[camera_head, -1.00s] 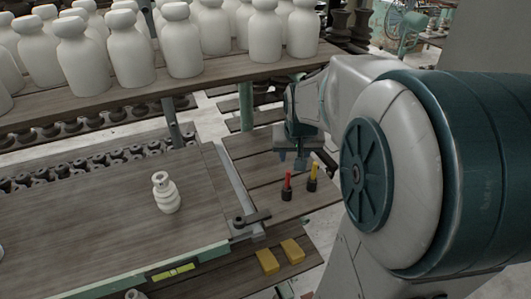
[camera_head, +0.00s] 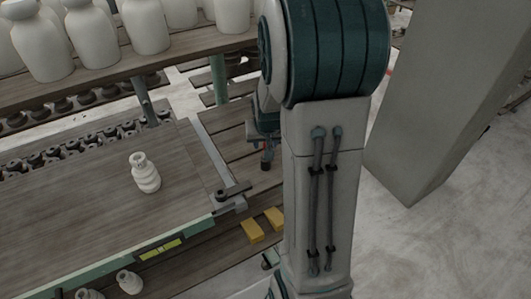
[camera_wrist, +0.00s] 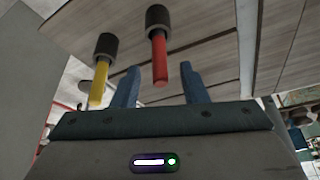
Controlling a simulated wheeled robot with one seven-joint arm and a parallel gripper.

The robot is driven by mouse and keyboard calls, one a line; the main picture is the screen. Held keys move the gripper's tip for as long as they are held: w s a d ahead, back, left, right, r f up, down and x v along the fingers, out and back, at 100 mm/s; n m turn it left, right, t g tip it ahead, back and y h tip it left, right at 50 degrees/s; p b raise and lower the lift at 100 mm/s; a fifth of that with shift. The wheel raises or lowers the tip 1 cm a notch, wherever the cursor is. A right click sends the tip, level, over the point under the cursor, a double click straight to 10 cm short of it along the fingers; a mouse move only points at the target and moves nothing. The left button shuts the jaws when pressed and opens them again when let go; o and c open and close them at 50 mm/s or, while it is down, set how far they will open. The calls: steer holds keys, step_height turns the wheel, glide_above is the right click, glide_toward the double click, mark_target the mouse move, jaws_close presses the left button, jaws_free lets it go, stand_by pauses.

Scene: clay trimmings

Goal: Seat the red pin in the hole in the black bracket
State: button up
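The red pin (camera_wrist: 159,62) stands in a black cylindrical base (camera_wrist: 158,20) on the planks. In the wrist view its free end points towards my gripper (camera_wrist: 160,75) and shows between the two blue fingers. My gripper is open; neither finger visibly touches the pin. In the head view a dark base (camera_head: 266,163) shows just below my gripper, and my arm hides most of the gripper and the pin. The black bracket (camera_head: 234,189) lies at the right end of the work table; its hole is too small to make out.
A yellow pin (camera_wrist: 99,84) in its own black base (camera_wrist: 106,46) stands close beside the left finger in the wrist view. Two yellow blocks (camera_head: 252,231) lie on the lower shelf. A white ribbed bottle (camera_head: 145,173) stands on the table (camera_head: 70,215). White bottles fill the shelf behind.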

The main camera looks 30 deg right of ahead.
steer(key=shift+x, duration=1.1)
jaws_close()
steer(key=shift+r, duration=0.15)
